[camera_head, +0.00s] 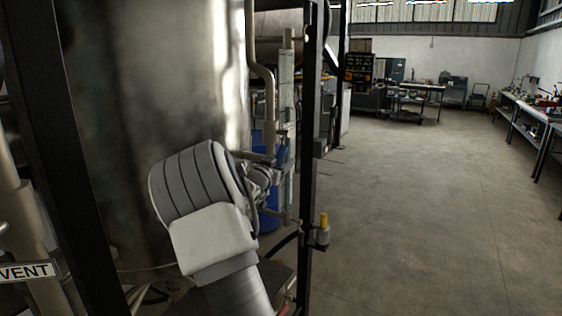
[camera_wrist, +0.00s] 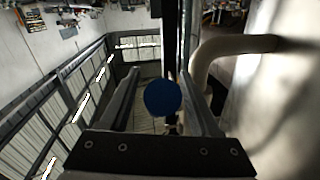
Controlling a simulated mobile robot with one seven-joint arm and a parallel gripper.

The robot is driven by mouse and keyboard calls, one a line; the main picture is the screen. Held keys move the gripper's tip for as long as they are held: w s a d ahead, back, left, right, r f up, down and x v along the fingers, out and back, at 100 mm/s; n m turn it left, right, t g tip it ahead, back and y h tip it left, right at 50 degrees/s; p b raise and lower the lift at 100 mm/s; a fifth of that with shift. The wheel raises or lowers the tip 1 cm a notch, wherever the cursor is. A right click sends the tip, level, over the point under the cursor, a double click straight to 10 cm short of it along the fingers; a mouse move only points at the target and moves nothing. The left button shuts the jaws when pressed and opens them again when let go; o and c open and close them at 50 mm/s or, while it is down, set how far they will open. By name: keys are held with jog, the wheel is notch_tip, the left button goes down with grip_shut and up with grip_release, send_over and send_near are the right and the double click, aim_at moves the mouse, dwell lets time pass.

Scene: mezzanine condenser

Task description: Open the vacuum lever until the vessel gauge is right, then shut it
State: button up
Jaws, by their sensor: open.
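In the wrist view my gripper (camera_wrist: 160,74) is open, with one finger on each side of a dark blue round disc (camera_wrist: 163,97). I cannot tell whether the disc is the end of the vacuum lever, or whether it touches a finger. In the head view my arm covers the middle, and its wrist hides the fingertips beside the large metal vessel (camera_head: 165,85). No lever can be made out for certain, and no vessel gauge can be read. A white VENT label (camera_head: 27,272) shows at the lower left.
Dark frame posts (camera_head: 313,150) stand close around the vessel. A bent beige pipe (camera_head: 263,90) runs down beside it and also shows in the wrist view (camera_wrist: 220,47). A small yellow-topped fitting (camera_head: 323,225) sits by the post. Open floor (camera_head: 420,210) lies to the right, with benches beyond.

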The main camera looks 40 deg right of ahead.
grip_shut()
dwell(0.4)
dwell(1.1)
